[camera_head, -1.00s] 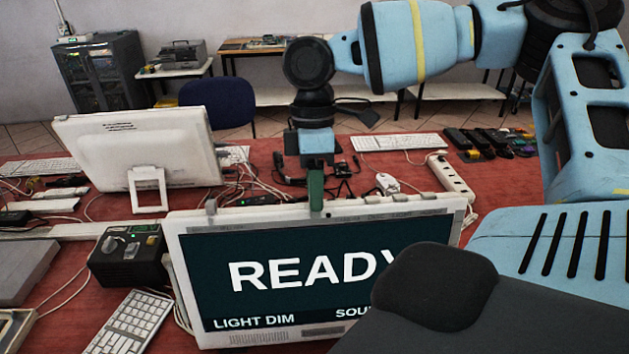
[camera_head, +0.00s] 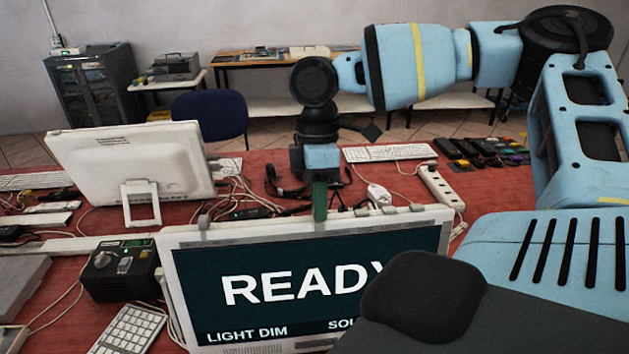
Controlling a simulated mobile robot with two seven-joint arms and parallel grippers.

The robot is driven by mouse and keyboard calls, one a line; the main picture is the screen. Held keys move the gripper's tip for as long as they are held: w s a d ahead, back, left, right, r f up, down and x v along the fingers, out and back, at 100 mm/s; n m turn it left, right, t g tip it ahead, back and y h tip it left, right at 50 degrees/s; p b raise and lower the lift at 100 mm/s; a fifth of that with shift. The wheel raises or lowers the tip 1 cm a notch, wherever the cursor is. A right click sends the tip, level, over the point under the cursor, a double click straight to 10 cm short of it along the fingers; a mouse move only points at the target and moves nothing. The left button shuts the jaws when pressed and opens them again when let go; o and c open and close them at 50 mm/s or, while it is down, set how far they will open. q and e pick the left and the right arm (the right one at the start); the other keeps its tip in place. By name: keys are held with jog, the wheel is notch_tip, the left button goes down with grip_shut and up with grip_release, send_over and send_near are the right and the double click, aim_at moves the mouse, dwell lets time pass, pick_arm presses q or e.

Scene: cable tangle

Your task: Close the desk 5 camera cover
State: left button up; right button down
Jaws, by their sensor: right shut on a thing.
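A white monitor (camera_head: 170,285) stands in front of me, its dark screen reading "READY", "LIGHT DIM" and a partly hidden word. My right gripper (camera_head: 320,208) points down at the middle of the monitor's top edge, its green fingers shut on a small part there. That part, apparently the camera cover, is hidden by the fingers, and I cannot tell whether it is open or closed. Small grey tabs (camera_head: 204,222) stand along the same top edge. My left gripper is not in view.
A second white monitor (camera_head: 130,170) stands behind at left. A black control box (camera_head: 120,268) and a keyboard (camera_head: 128,330) lie left of the near screen. Cables, a power strip (camera_head: 440,186) and another keyboard (camera_head: 390,153) lie behind it on the red desk. My own arm fills the right.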

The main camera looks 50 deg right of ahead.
jog(key=c, duration=1.3)
grip_release()
jog(key=shift+s+d, duration=0.15)
jog(key=shift+r, duration=0.1)
jog(key=v, duration=0.7)
jog(key=shift+r, duration=0.35)
